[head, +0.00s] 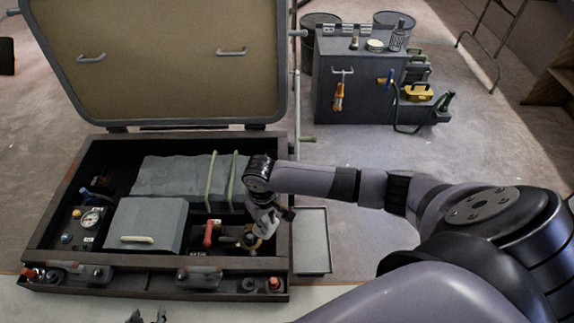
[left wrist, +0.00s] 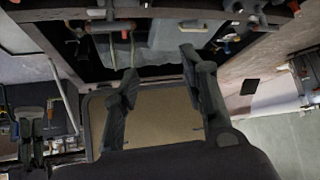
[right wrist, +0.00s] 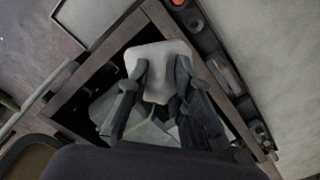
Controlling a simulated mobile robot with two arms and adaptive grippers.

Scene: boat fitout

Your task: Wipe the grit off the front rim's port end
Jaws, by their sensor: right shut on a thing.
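My right gripper (head: 265,222) is shut on a pale, rounded wiping pad, seen in the right wrist view (right wrist: 160,62). It holds the pad over the right front part of the open locker; whether the pad touches anything is unclear. The locker's dark front rim (head: 140,259) runs along the near side of the opening. I cannot make out grit on it. My left gripper (head: 146,317) shows only its tips at the bottom edge of the head view. In the left wrist view its fingers (left wrist: 160,72) are spread with nothing between them.
Latches (head: 200,277) and red-topped fittings line the locker's front. Inside are a grey box (head: 145,225), a gauge (head: 91,219) and a red valve handle (head: 209,232). The raised lid (head: 155,70) stands behind. A shallow tray (head: 312,240) lies to the right; a tool cabinet (head: 360,90) stands beyond.

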